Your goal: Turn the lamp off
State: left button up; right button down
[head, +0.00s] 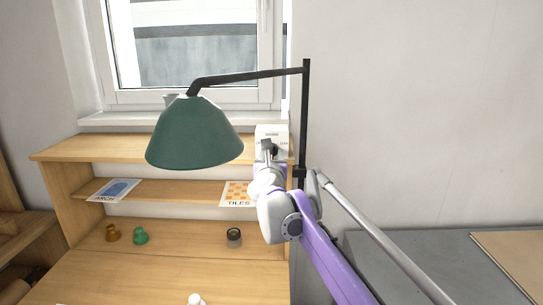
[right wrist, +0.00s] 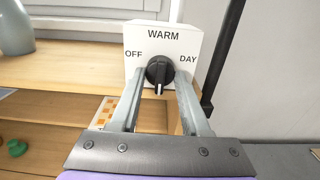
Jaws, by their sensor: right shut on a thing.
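The lamp has a dark green shade (head: 195,135) hung from a black arm and post (head: 305,115). The underside of the shade is hidden, so I cannot tell whether it is lit. A white switch box (head: 272,130) stands beside the post; it also shows in the right wrist view (right wrist: 185,42), marked OFF on the left, WARM at the top and DAY on the right. Its black round knob (right wrist: 158,70) sits between the fingers of my right gripper (head: 267,148), which is shut on it. The knob's bar runs upright; its exact setting is unclear. My left gripper is out of view.
A wooden shelf unit (head: 65,160) under the window holds two printed cards, including a tiles card (head: 237,193). Brown (head: 112,233), green (head: 140,236) and dark (head: 234,237) small items stand lower. A grey surface (head: 420,255) lies at right.

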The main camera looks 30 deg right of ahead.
jog(key=shift+n, duration=0.3)
jog(key=shift+n+p, duration=0.45)
jog(key=shift+n, duration=0.45)
jog(key=n, duration=0.2)
jog(key=shift+n+p, duration=0.3)
jog(key=shift+n, duration=0.1)
jog(key=n, duration=0.2)
jog(key=shift+n, duration=0.3)
jog(key=n, duration=0.2)
jog(key=shift+n, duration=0.4)
jog(key=n, duration=0.6)
jog(key=shift+d, duration=0.1)
jog(key=n+b, duration=0.1)
jog(key=n, duration=0.2)
jog(key=shift+n, duration=0.4)
jog(key=shift+r+n+b, duration=0.1)
jog(key=shift+n+b, duration=0.2)
jog(key=shift+n, duration=1.7)
